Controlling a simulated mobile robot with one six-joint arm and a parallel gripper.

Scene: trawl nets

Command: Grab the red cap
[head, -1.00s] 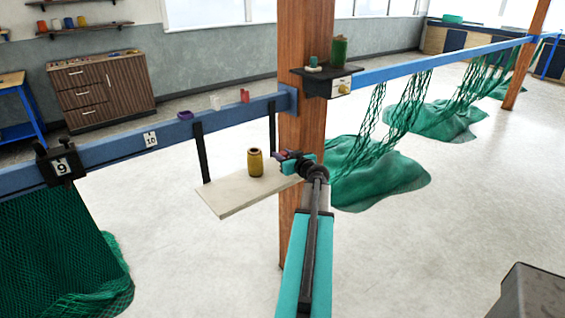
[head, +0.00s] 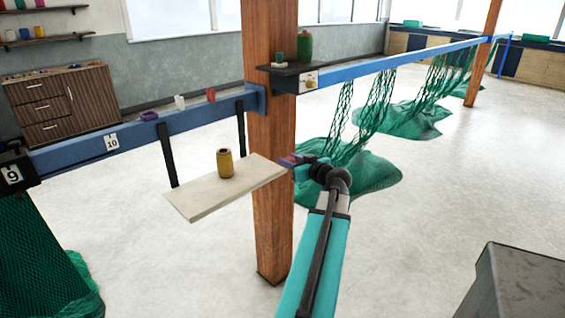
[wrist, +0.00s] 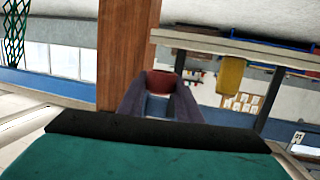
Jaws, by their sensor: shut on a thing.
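My gripper (head: 285,161) is beside the right end of the pale hanging shelf, in front of the wooden post. In the wrist view its two fingers (wrist: 160,105) are shut on a dark red rounded piece, which I take as the red cap (wrist: 160,82). The cap's lower part is hidden between the fingers. In the head view the cap is too small to make out clearly at the fingertips.
The pale shelf (head: 205,202) carries a yellow spool (head: 225,164). The wooden post (head: 271,200) stands close behind my gripper. A blue beam (head: 75,152) holds purple, white and red items. Green nets (head: 350,180) lie behind at right.

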